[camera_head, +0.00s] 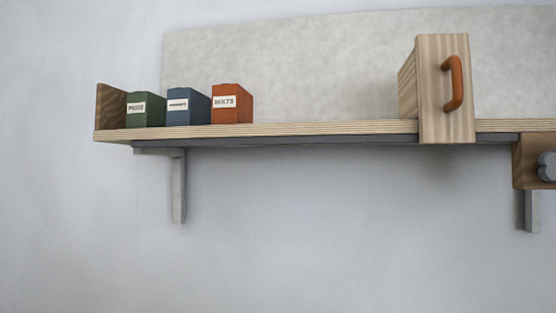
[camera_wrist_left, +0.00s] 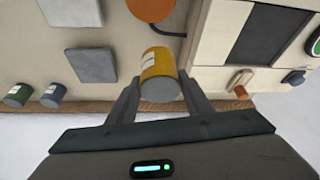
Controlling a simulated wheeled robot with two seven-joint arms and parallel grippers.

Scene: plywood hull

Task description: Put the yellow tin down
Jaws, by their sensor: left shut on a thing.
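The yellow tin (camera_wrist_left: 160,68) is in the left wrist view, between the two fingers of my left gripper (camera_wrist_left: 160,78). The gripper is shut on it, with one finger on each side. The tin has a pale label on its left side, and its round grey end faces the camera. Behind it is a pale worktop (camera_wrist_left: 120,88); I cannot tell whether the tin touches it. The head view shows neither gripper nor the tin. My right gripper is in neither view.
On the worktop are grey squares (camera_wrist_left: 92,65), an orange patch (camera_wrist_left: 150,8), a green tin (camera_wrist_left: 17,95), a blue tin (camera_wrist_left: 53,95), a dark panel (camera_wrist_left: 256,38) and a wooden-handled item (camera_wrist_left: 240,82). The head view shows a wall shelf (camera_head: 300,128) with boxes (camera_head: 232,104) and an orange-handled wooden block (camera_head: 432,90).

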